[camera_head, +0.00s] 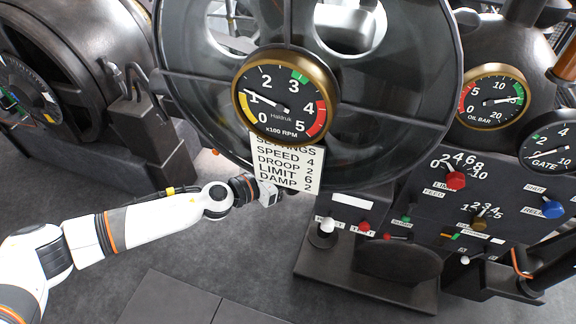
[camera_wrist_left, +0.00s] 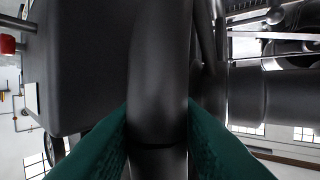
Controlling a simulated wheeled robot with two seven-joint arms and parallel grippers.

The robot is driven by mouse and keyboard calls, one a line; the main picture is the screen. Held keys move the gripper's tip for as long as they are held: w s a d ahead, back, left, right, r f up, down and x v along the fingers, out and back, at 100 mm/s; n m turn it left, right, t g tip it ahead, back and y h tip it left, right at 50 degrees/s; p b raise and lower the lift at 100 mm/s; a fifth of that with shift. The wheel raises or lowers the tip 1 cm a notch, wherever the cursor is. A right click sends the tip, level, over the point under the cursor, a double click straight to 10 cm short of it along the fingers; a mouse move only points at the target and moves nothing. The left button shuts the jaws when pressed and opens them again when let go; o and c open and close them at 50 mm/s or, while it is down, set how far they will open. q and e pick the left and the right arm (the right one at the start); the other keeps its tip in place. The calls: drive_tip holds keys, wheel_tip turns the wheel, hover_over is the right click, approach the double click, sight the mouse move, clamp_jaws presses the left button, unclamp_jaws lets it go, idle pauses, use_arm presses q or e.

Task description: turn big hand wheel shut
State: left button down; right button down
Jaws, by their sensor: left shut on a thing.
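The big hand wheel (camera_head: 446,90) is a large dark ring with spokes, filling the upper middle of the head view. My left gripper (camera_head: 268,192) is at its lower edge, partly hidden by the settings card. In the left wrist view, the green fingers (camera_wrist_left: 158,150) lie on both sides of a thick, dark, rounded bar (camera_wrist_left: 158,65), which looks like the wheel's rim. The gripper is shut on it. My right gripper is not in view.
A brass-rimmed RPM gauge (camera_head: 286,95) and the settings card (camera_head: 287,165) stand in front of the wheel. A control panel (camera_head: 420,215) with knobs and gauges is at right. A dark round machine (camera_head: 75,50) is at left. The floor (camera_head: 200,270) below my arm is clear.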

use_arm(q)
drive_tip(key=c, duration=1.5)
unclamp_jaws()
drive_tip(key=shift+s+r, duration=0.1)
drive_tip(key=o, duration=0.3)
drive_tip(key=shift+o, duration=0.5)
drive_tip(key=shift+s+r, duration=0.1)
drive_tip(key=shift+a, duration=0.15)
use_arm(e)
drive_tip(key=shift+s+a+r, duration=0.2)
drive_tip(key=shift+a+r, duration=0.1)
use_arm(q)
drive_tip(key=shift+s+a, duration=0.1)
drive_tip(key=shift+a, duration=0.1)
drive_tip(key=v, duration=1.1)
drive_tip(key=shift+s+a+b, duration=0.25)
drive_tip(key=shift+b, duration=0.2)
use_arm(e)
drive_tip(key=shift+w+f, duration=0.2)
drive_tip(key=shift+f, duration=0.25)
